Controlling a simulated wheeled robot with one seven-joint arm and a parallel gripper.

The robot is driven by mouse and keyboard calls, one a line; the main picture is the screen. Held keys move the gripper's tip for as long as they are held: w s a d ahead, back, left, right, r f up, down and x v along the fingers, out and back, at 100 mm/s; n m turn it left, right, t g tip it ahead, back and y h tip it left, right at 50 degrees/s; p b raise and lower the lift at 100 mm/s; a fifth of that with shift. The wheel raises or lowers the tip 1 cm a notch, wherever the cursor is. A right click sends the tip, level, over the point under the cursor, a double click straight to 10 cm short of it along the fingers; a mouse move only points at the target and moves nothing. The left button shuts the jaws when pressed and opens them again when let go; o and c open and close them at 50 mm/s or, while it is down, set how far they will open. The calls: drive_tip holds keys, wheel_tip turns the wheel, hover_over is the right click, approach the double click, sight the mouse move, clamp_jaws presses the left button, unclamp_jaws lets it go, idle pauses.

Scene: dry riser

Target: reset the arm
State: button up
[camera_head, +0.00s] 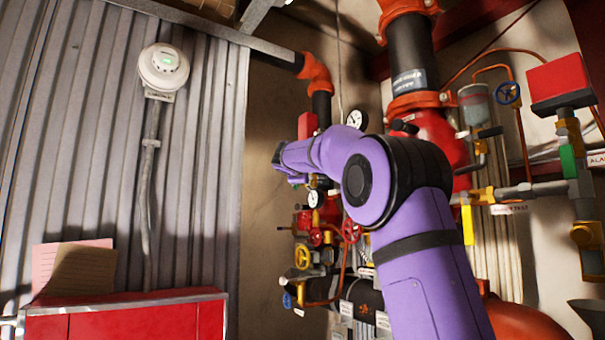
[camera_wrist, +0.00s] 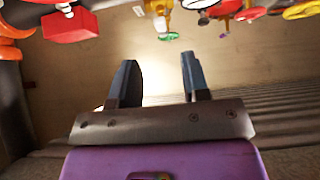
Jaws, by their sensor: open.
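My purple arm reaches from the lower right toward the pipework in the head view. My gripper (camera_wrist: 158,82) shows in the wrist view with its two dark fingers apart and nothing between them. Beyond the fingers is a plain tan wall (camera_wrist: 105,50). In the head view the fingers are too small and hidden to make out at the arm's far end.
Red and black pipes with valves and gauges crowd the middle and right, including a gauge (camera_head: 357,119) and a yellow handwheel (camera_head: 302,257). A red box (camera_head: 560,80) is at right. A corrugated wall (camera_head: 90,130) bears a round detector (camera_head: 164,68). A red cabinet (camera_head: 130,322) stands below.

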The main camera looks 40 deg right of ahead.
drive_tip(key=shift+s+a, duration=0.15)
drive_tip(key=shift+a, duration=0.05)
idle(0.5)
drive_tip(key=s+a+f+m+g+y, duration=0.2)
drive_tip(key=s+a+f+y, duration=0.2)
drive_tip(key=s+a+f, duration=0.4)
drive_tip(key=s+a+f+m+g+y, duration=0.2)
drive_tip(key=s+a+f, duration=0.7)
drive_tip(key=s+f, duration=1)
drive_tip(key=s+a+f+m+g+y, duration=0.2)
drive_tip(key=s+a+f+m+y, duration=0.2)
drive_tip(key=s+f, duration=0.9)
drive_tip(key=s+a+y, duration=0.3)
drive_tip(key=a, duration=0.1)
drive_tip(key=shift+s+a+f+g, duration=0.15)
drive_tip(key=shift+s+a+g, duration=0.15)
drive_tip(key=shift+s+g, duration=0.1)
drive_tip(key=shift+w, duration=0.1)
